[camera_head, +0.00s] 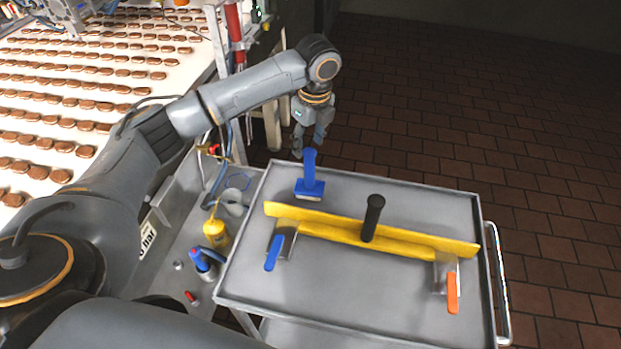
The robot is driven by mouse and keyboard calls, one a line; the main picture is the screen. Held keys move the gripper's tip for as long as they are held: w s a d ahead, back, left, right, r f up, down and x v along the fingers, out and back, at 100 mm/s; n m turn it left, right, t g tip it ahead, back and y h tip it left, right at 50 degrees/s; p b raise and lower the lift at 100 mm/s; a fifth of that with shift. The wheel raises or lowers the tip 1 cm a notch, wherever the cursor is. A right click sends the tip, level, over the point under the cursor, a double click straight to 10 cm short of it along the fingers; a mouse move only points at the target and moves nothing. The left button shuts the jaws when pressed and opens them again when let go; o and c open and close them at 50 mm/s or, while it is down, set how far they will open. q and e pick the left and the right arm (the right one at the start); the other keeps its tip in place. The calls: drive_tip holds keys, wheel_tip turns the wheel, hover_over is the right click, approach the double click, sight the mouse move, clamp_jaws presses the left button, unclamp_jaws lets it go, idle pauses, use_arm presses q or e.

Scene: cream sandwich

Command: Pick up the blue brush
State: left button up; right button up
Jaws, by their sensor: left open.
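The blue brush (310,189) stands on the far left part of the metal cart top (330,285), with its handle pointing up and its pale bristle side down. My left gripper (299,150) hangs down from my arm near the cart's far left edge. Its fingers are open and empty, close to the upper end of the brush handle and just left of it in the picture. I cannot tell whether they touch the handle. My right gripper is not in view.
A yellow bottle (215,232) stands left of the cart. A conveyor with rows of biscuits (85,62) is at upper left.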

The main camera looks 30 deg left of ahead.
sight(308, 152)
use_arm(q)
wheel_tip(308, 152, down, 2)
drive_tip(key=shift+a+f, duration=0.15)
drive_tip(key=shift+f, duration=0.1)
drive_tip(key=shift+w+f, duration=0.2)
drive_tip(key=shift+f, duration=0.15)
wheel_tip(308, 152, down, 3)
drive_tip(key=shift+w+r+p, duration=0.1)
drive_tip(key=shift+r+p, duration=0.05)
drive_tip(key=shift+p, duration=0.95)
wheel_tip(308, 152, down, 2)
drive_tip(key=shift+a+f, duration=0.1)
drive_tip(key=shift+w+f, duration=0.1)
drive_tip(key=shift+f, duration=0.1)
clamp_jaws()
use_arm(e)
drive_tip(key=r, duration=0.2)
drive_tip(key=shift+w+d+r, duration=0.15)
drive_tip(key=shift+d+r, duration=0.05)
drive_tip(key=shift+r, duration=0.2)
